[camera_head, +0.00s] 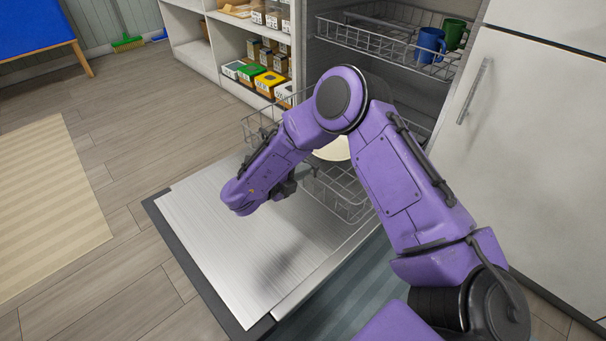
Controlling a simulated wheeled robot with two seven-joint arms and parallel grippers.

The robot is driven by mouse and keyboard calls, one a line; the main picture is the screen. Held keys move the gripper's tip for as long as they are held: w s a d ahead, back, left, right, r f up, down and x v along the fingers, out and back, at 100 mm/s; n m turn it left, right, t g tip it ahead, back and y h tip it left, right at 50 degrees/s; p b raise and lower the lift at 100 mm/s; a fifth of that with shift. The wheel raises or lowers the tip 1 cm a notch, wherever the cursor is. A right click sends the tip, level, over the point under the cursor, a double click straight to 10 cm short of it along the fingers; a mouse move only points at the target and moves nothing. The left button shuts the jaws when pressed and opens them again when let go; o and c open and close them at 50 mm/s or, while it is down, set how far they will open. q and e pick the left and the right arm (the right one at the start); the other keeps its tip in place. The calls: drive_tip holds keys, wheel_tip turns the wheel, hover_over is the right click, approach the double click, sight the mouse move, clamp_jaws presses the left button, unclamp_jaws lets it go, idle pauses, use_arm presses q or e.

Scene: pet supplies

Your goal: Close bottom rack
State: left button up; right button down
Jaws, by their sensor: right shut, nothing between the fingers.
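The bottom rack (337,193) is a grey wire basket, pulled out of the dishwasher over its lowered door (240,240). A pale round plate (334,149) shows in it, partly behind my arm. My purple right arm crosses in front of the rack and hides much of its middle. My right gripper (287,187) is dark, shut and empty, at the rack's front left above the door. I cannot tell whether it touches the rack. My left gripper is not in view.
The upper rack (375,38) holds a blue mug (430,45) and a green mug (455,32). A white shelf (205,52) with boxes stands left of the dishwasher, and a white fridge-like cabinet (530,130) stands right. Wooden floor on the left is mostly clear beside a beige rug (50,205).

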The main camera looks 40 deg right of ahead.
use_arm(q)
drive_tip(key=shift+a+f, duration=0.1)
use_arm(e)
drive_tip(key=shift+d, duration=0.3)
